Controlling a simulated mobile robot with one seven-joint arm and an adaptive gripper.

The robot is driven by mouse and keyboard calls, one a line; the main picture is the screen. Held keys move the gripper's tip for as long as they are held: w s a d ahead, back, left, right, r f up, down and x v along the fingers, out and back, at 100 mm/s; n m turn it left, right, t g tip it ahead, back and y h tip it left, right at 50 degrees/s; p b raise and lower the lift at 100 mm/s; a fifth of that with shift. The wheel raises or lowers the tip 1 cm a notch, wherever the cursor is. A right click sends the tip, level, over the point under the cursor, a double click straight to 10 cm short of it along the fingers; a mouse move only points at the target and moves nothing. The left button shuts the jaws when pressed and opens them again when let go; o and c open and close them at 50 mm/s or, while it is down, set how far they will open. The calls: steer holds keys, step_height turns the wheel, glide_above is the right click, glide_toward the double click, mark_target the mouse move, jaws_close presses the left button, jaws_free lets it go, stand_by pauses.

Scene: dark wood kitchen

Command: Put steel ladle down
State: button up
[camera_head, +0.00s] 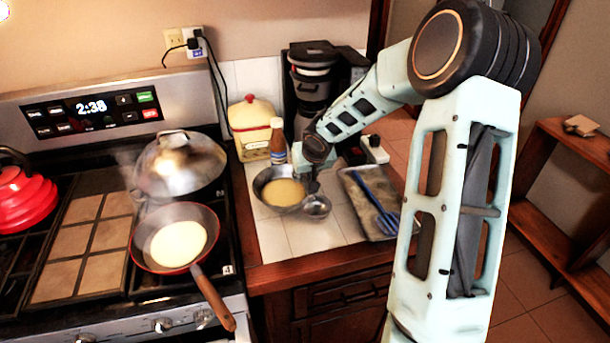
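The steel ladle (317,206) shows as a small shiny round cup at the right rim of a metal bowl (262,180). The bowl holds yellow batter and stands on the white tiled counter. My gripper (314,178) points down just above the ladle, at the bowl's right side. The ladle's handle is hard to make out against the dark gripper. The fingers are too small and dark to show whether they are closed on it. I cannot tell whether the ladle touches the counter.
A tray (355,194) with a blue spatula (378,203) lies to the right. A brown bottle (278,141), a lidded jar (252,122) and a coffee maker (309,80) stand behind. On the stove left are a pan (148,222) and a domed lid (180,165). The front counter tiles are clear.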

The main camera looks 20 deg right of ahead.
steer(key=shift+r, duration=0.1)
steer(key=shift+r+p, duration=0.25)
steer(key=shift+p, duration=0.15)
steer(key=p+v, duration=0.3)
steer(key=v, duration=0.9)
steer(key=shift+p, duration=0.35)
steer(key=shift+d+f, duration=0.1)
